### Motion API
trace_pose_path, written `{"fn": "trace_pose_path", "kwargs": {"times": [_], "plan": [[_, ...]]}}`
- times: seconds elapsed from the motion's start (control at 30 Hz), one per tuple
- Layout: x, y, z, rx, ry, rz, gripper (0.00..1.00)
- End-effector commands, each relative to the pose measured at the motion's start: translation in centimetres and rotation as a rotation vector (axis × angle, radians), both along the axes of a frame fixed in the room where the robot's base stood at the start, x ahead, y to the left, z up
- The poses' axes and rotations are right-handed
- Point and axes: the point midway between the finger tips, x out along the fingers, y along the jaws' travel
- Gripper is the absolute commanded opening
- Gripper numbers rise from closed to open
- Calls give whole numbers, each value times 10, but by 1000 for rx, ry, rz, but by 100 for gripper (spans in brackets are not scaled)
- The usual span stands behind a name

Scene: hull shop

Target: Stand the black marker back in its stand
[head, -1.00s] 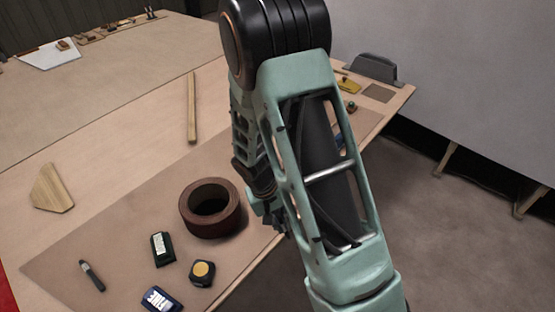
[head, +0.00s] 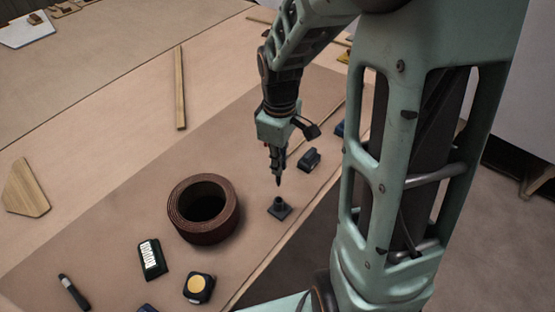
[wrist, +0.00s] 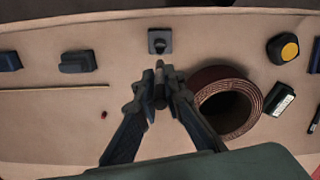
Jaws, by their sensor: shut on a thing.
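My gripper (head: 278,158) points down over the brown mat and is shut on the black marker (head: 279,180). The marker hangs roughly upright with its dark tip downward. It also shows between the fingertips in the wrist view (wrist: 160,88), where the fingers hide part of it. The stand (head: 280,209) is a small dark square base with a short round socket, and it looks empty. In the head view the marker's tip shows just above the socket, apart from it. In the wrist view the stand (wrist: 160,41) lies a little beyond the marker's end.
A brown tape roll (head: 204,210) stands close left of the stand. A dark block (head: 309,159) sits behind it to the right. A white-labelled box (head: 151,258), a yellow-topped tape measure (head: 199,288) and a dark pen-like tool (head: 73,292) lie at the front left.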

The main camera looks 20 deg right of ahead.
Motion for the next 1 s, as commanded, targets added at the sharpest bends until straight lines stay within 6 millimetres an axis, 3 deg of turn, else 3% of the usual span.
{"fn": "trace_pose_path", "kwargs": {"times": [0.8,1.0], "plan": [[0,0,-52,-1,1,-2,0],[0,0,-57,-1,1,-2,0]]}}
